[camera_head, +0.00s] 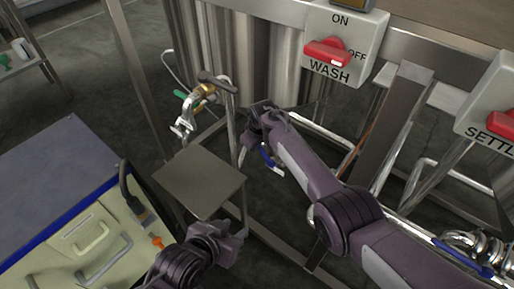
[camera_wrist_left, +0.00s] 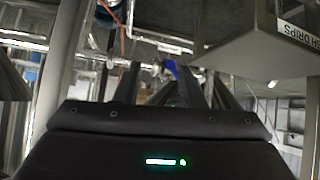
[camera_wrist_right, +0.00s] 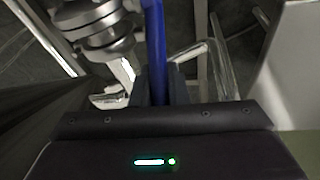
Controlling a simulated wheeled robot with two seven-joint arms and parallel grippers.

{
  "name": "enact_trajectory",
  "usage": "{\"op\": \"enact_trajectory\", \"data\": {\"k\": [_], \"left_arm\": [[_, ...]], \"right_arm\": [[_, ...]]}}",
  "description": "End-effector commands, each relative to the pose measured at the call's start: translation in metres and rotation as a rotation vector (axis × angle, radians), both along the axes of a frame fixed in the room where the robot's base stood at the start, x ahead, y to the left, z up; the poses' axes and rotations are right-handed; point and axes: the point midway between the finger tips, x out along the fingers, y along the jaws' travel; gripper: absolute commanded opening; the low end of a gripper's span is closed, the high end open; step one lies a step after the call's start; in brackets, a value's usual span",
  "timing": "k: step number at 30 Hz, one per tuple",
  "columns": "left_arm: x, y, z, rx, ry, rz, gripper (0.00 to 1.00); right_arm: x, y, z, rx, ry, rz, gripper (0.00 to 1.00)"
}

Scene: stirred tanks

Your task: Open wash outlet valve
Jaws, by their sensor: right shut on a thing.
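The wash outlet valve's blue lever handle (camera_head: 268,156) shows beside my right gripper (camera_head: 256,128), below the steel WASH tank. In the right wrist view the long blue handle (camera_wrist_right: 155,45) runs between the fingers of my right gripper (camera_wrist_right: 160,85), which are shut on it. Beside it is a bright metal valve body or pipe fitting (camera_wrist_right: 100,25). My left gripper (camera_head: 236,243) is low in the head view, in front of the square metal stand and apart from the valve. Its fingers look spread and empty. A small blue part (camera_wrist_left: 170,68) shows beyond them in the left wrist view.
A WASH switch box (camera_head: 345,45) with a red knob is on the frame above; a SETTLE box (camera_head: 492,105) is at right. A square metal stand (camera_head: 200,182), lettered "DRIPS" in the left wrist view, and a brass-and-steel valve (camera_head: 195,105) are at left. A cart (camera_head: 60,170) stands farther left.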

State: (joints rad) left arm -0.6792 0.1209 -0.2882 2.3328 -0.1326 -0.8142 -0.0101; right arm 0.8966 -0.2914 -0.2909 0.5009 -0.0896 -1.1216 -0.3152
Motion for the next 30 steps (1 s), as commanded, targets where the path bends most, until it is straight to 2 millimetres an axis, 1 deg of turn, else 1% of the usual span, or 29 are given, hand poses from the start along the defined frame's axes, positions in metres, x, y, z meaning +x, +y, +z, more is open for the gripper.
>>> {"op": "enact_trajectory", "data": {"k": [4, 11, 12, 16, 27, 29, 30], "left_arm": [[0.004, -0.003, 0.005, -0.016, -0.033, -0.002, 0.36], [0.004, -0.003, 0.005, -0.014, -0.031, -0.002, 0.36], [0.004, -0.003, 0.005, -0.014, -0.031, -0.002, 0.36], [0.003, -0.003, 0.005, -0.014, -0.03, -0.002, 0.36], [0.002, -0.002, 0.004, -0.01, -0.022, -0.003, 0.36], [-0.002, -0.001, 0.0, 0.001, 0.006, -0.004, 0.36], [-0.009, 0.001, -0.007, 0.015, 0.042, -0.007, 0.36]], "right_arm": [[0.0, 0.001, -0.001, -0.008, 0.005, -0.001, 0.0], [0.0, 0.0, 0.0, -0.007, 0.006, -0.001, 0.0], [0.0, 0.0, 0.0, -0.007, 0.006, -0.001, 0.19], [0.0, 0.0, 0.0, -0.007, 0.006, -0.001, 0.36], [0.0, 0.0, 0.001, -0.007, 0.006, -0.001, 0.36], [-0.001, 0.0, 0.002, -0.007, 0.006, -0.001, 0.36], [-0.001, 0.0, 0.003, -0.008, 0.006, -0.002, 0.36]]}}
